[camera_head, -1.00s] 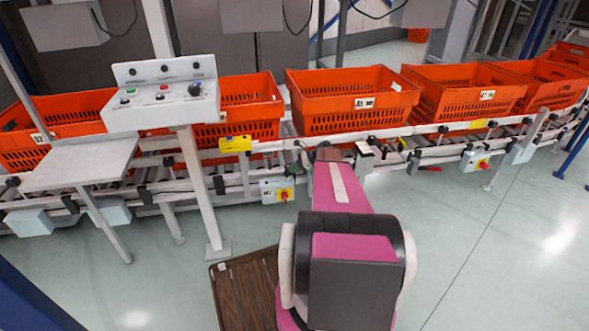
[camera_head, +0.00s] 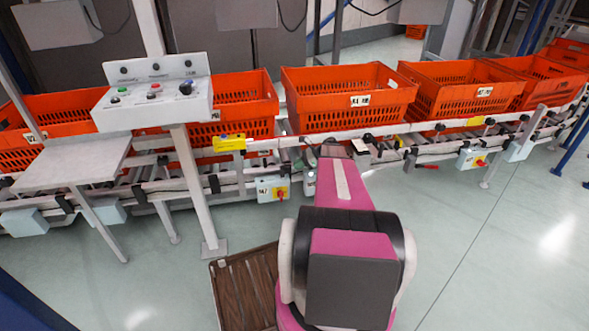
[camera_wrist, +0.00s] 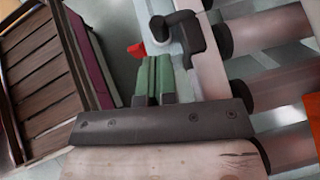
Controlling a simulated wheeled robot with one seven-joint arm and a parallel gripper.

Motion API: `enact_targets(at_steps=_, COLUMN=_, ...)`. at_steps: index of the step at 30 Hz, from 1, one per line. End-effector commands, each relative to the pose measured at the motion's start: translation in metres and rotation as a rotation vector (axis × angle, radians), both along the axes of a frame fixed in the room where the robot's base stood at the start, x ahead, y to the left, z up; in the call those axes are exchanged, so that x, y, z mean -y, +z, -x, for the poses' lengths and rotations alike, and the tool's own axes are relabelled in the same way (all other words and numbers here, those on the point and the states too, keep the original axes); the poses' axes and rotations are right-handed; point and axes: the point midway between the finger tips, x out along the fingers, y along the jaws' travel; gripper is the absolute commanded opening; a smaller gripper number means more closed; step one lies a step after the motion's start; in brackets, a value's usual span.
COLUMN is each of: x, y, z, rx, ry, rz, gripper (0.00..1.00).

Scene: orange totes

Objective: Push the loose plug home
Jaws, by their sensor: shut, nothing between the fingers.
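My gripper (camera_wrist: 153,78) shows in the wrist view with its two green fingers together and nothing between them. Just beyond the fingertips, up and to the right, is a black elbow-shaped part (camera_wrist: 182,35) at the conveyor's side rail, which looks like the plug. The fingertips appear close to it; I cannot tell whether they touch. Its socket and how far it sits in are not clear. In the head view my pink arm reaches to the rail, and the plug cannot be made out there.
A red switch handle (camera_wrist: 137,50) is left of the fingertips. Conveyor rollers (camera_wrist: 265,93) lie to the right. In the head view, a switch box (camera_head: 272,189) hangs below the rail, orange totes (camera_head: 345,99) line the conveyor, and a control panel (camera_head: 155,104) stands left. Floor at right is clear.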

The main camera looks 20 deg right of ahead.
Motion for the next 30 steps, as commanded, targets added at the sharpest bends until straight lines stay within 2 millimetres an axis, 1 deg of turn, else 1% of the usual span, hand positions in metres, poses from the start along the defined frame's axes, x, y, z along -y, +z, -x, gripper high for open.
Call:
enact_targets(at_steps=1, x=0.012, y=0.007, z=0.003, rx=0.001, ry=-0.004, rz=0.0, gripper=0.0)
enact_targets(at_steps=6, x=0.039, y=0.026, z=0.012, rx=0.001, ry=-0.004, rz=0.0, gripper=0.0)
enact_targets(at_steps=12, x=0.063, y=0.042, z=0.02, rx=0.0, ry=-0.002, rz=0.0, gripper=0.0)
enact_targets(at_steps=18, x=0.073, y=0.049, z=0.024, rx=0.0, ry=-0.002, rz=0.0, gripper=0.0)
enact_targets(at_steps=30, x=0.073, y=0.05, z=0.024, rx=0.0, ry=-0.001, rz=-0.001, gripper=0.0)
